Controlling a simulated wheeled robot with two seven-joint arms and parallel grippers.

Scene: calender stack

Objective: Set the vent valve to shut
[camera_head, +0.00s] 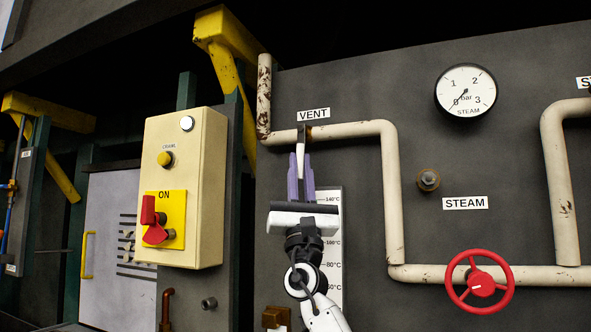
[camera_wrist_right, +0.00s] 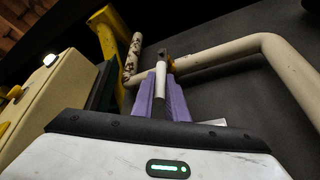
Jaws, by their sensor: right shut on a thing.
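The vent valve's white lever (camera_head: 300,147) hangs down from the cream pipe below the VENT label (camera_head: 313,114) in the head view. In the right wrist view the white lever (camera_wrist_right: 160,80) runs up to a dark fitting on the pipe (camera_wrist_right: 171,63). My right gripper (camera_head: 300,170) has its purple fingers closed around the lower part of the lever, and it also shows in the wrist view (camera_wrist_right: 161,98). The fingers hide the lever's lower end. My left gripper is not in view.
A cream switch box (camera_head: 210,190) with a red switch stands to the left. A red handwheel (camera_head: 480,282) sits on the steam pipe at lower right, with a pressure gauge (camera_head: 466,91) above. A temperature scale (camera_head: 335,270) is partly behind my right arm.

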